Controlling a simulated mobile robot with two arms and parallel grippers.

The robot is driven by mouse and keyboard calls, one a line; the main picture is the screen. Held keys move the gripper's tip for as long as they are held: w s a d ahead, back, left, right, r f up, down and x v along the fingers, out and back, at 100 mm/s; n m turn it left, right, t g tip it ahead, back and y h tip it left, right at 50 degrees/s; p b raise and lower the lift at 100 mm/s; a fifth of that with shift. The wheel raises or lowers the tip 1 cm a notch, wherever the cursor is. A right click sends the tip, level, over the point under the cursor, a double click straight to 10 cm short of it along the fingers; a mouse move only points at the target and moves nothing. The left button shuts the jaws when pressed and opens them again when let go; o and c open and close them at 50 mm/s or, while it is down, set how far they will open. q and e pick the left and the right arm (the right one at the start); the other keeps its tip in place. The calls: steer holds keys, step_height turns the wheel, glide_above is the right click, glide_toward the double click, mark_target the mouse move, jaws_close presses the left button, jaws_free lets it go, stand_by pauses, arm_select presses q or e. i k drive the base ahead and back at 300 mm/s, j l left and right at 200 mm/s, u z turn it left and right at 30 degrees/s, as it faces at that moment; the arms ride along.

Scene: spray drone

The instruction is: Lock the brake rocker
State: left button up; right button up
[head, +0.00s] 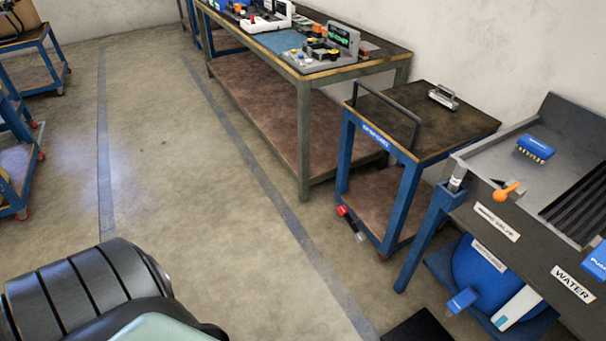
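A small rocker pedal (352,224) sits low at the near left corner of the blue-framed cart (403,205), close to the floor. Its upper left end is red and white, and its other end is dark and grey. It looks like the brake rocker, but it is too small to tell which way it is tipped. A red caster (382,257) shows under the cart's front leg. Neither of my grippers is in view.
A long workbench (304,135) stands behind the cart along the wall. A sink unit (478,168) with a WATER label and blue items beneath stands at the right. Open floor (215,220) with dark lines lies left of the cart. Other blue carts (45,60) stand far left.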

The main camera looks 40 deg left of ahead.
mark_target(359, 237)
steer(key=u, duration=0.9)
steer(key=i+j+u, duration=0.1)
steer(key=i+j, duration=1.75)
steer(key=i+l, duration=0.05)
steer(key=i, duration=0.05)
